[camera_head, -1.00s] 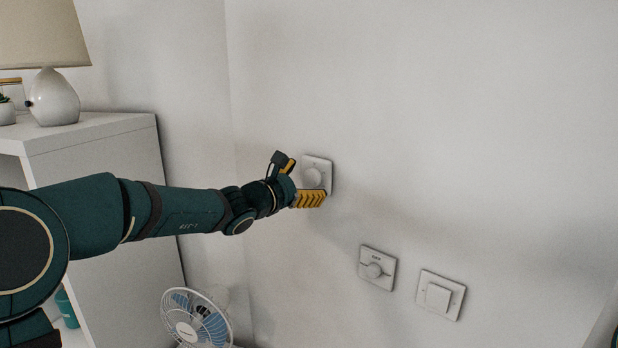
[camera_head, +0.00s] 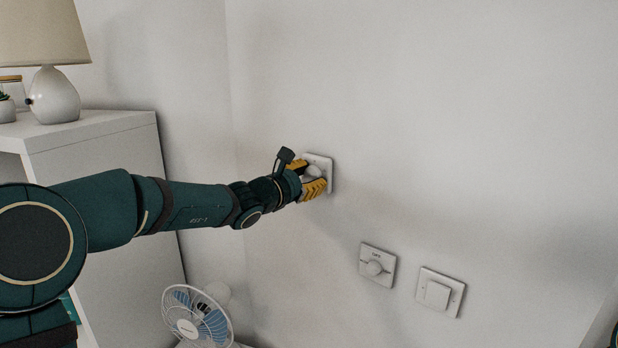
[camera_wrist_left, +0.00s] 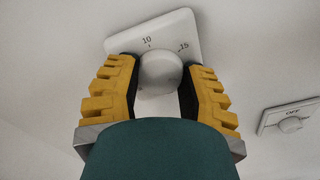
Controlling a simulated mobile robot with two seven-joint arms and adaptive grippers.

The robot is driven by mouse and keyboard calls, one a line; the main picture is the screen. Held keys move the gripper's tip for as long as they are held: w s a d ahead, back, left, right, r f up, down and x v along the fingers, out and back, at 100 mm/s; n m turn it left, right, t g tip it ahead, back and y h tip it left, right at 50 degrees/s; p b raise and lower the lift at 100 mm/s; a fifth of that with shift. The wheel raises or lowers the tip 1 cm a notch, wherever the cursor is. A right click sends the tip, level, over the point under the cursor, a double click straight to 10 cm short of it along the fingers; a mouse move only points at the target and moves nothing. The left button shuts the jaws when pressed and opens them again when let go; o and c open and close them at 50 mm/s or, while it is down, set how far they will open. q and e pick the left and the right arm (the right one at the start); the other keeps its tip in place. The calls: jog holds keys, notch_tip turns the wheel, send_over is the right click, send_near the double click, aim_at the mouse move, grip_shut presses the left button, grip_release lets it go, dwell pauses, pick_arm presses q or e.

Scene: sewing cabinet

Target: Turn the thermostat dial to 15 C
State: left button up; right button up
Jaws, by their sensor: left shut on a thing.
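The thermostat is a white wall plate (camera_head: 322,160) with a round white dial (camera_head: 313,171), upper middle in the head view. In the left wrist view the plate (camera_wrist_left: 175,28) shows the marks 10 and 15 above the dial (camera_wrist_left: 160,72). The 10 is near top centre and the 15 to its right. No pointer on the dial is clear to me. My left gripper (camera_head: 309,180) is at the plate, its yellow fingers on both sides of the dial, shut on it; it also shows in the left wrist view (camera_wrist_left: 158,88). My right gripper is out of view.
A second wall dial (camera_head: 376,265) and a square switch (camera_head: 438,293) are on the wall, lower right. A white cabinet (camera_head: 100,170) with a lamp (camera_head: 53,97) stands at left. A fan (camera_head: 197,317) stands below my left arm.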

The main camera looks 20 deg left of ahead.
pick_arm(q)
jog(key=n, duration=0.2)
jog(key=shift+n, duration=0.4)
jog(key=n, duration=0.2)
jog(key=shift+n, duration=0.3)
jog(key=n, duration=0.2)
jog(key=shift+r+n, duration=0.1)
jog(key=shift+n, duration=0.2)
jog(key=shift+n+p, duration=0.65)
jog(key=shift+n, duration=1.35)
jog(key=o, duration=1.3)
